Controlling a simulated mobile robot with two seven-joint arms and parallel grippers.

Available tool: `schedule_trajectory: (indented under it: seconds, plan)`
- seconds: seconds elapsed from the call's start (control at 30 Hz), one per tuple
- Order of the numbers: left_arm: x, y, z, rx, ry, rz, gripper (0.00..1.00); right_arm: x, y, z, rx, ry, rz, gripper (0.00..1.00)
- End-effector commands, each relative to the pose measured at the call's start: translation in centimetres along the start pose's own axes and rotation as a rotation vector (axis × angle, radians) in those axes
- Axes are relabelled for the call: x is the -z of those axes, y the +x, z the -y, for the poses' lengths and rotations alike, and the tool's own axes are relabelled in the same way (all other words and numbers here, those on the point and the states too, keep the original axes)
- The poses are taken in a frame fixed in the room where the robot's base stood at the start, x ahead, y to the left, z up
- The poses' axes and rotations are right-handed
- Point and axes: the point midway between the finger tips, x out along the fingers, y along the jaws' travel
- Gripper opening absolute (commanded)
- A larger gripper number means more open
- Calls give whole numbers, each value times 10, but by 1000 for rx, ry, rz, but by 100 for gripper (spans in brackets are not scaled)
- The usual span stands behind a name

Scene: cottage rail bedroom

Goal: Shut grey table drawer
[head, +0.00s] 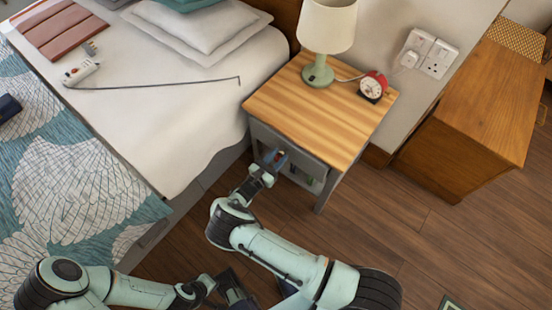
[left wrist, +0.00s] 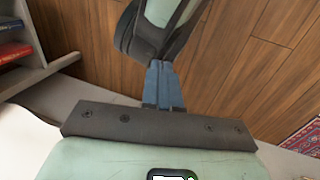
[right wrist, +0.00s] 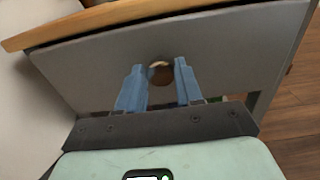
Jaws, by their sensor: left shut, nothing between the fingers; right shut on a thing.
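The bedside table has a striped wooden top (head: 318,110) and a grey body beside the bed. Its grey drawer front (head: 305,162) also fills much of the right wrist view (right wrist: 225,50), just under the wooden edge. It looks close to flush, but I cannot tell if a small gap is left. My right gripper (head: 274,157) is at the drawer front, its blue fingers (right wrist: 160,84) closed on either side of the round drawer knob (right wrist: 160,72). My left gripper (left wrist: 165,84) is shut and empty, with its blue fingers together, away from the table.
A green lamp (head: 320,70) and a red alarm clock (head: 372,86) stand on the tabletop. The bed (head: 180,110) is at the left, with a thin rod and a power strip on it. A wooden cabinet (head: 470,120) stands at the right.

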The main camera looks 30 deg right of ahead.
Motion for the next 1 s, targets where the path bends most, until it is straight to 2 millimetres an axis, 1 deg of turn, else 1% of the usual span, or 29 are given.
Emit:
schedule_trajectory:
  seconds: [0.03, 0.1, 0.2, 0.47, 0.5, 0.53, 0.57, 0.87, 0.97, 1.0]
  plan:
    - [3, 3, 1, 1, -1, -7, 0, 0, 9, 0, 3, 1, 2, 0]
    - [6, 6, 2, 1, -2, -18, 0, 1, 22, 0, 3, 1, 2, 0]
    - [11, 8, 3, 2, -3, -30, 0, 0, 34, 0, 2, 0, 2, 0]
    - [11, 7, 3, 2, -3, -31, 0, -1, 37, 0, 1, 0, 3, 0]
    - [11, 7, 3, 2, -3, -31, 0, -1, 37, 0, 1, 0, 3, 45]
    - [11, 7, 3, 2, -3, -31, 0, -2, 37, 0, 1, 0, 3, 55]
    - [11, 7, 3, 2, -3, -31, 0, -2, 37, 0, 1, 0, 3, 60]
    - [11, 7, 3, 2, -3, -30, 0, -1, 34, 0, 0, 0, 2, 60]
    - [10, 6, 2, 1, -2, -28, 0, -1, 27, 0, -1, 0, 1, 60]
    - [9, 5, 2, 1, -2, -26, 0, -1, 22, -1, -2, 0, 1, 60]
